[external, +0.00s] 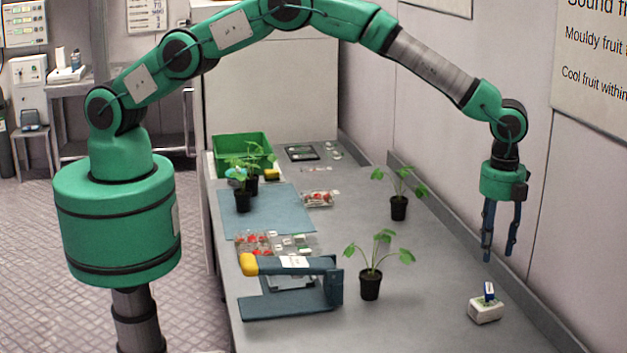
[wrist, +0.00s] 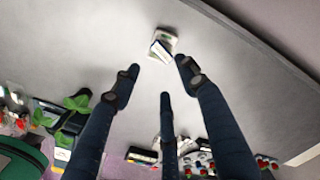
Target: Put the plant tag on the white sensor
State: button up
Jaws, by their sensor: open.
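The white sensor (external: 486,312) is a small white box on the bench at the right, near the wall side. A small blue and white piece, which looks like the plant tag (external: 489,290), stands upright on top of it. In the wrist view the white sensor (wrist: 165,36) and the tag (wrist: 160,53) show just beyond the fingertips, the tag overlapping the box. My gripper (external: 499,256) points down above them, apart from both. Its fingers (wrist: 158,72) are spread with nothing between them.
A potted seedling (external: 370,283) stands left of the sensor, and another pot (external: 399,207) stands farther back. A blue-grey sealer-like device (external: 290,307) with a yellow handle end lies left. A blue mat (external: 282,225) and a green crate (external: 238,150) are behind. Bench around the sensor is clear.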

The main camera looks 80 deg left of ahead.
dwell(0.6)
jog(key=s+a+r+n+t, duration=0.1)
jog(key=s+a+r+n, duration=0.2)
jog(key=a+r, duration=0.55)
jog(key=s+a+r+n, duration=0.25)
jog(key=a+r, duration=0.35)
jog(key=r, duration=0.6)
jog(key=s+a+r+n+t, duration=0.1)
jog(key=s+a+r+n, duration=0.15)
jog(key=a+r, duration=0.65)
jog(key=s+a+r+n+t, duration=0.1)
jog(key=s+a+r+n, duration=0.4)
jog(key=s+a, duration=0.6)
jog(key=s+a+r+n+t, duration=0.1)
jog(key=s+a+r+n, duration=0.2)
jog(key=s+a+r, duration=0.85)
jog(key=s+a+f+n, duration=0.1)
jog(key=s+f+n, duration=0.2)
jog(key=s, duration=0.7)
jog(key=s+a+f+n+t, duration=0.1)
jog(key=s+f+n, duration=0.2)
jog(key=s, duration=0.8)
notch_tip(320, 180, down, 2)
jog(key=shift+s+a+f+t, duration=0.2)
jog(key=shift+s+a+t, duration=0.1)
jog(key=shift+a, duration=0.05)
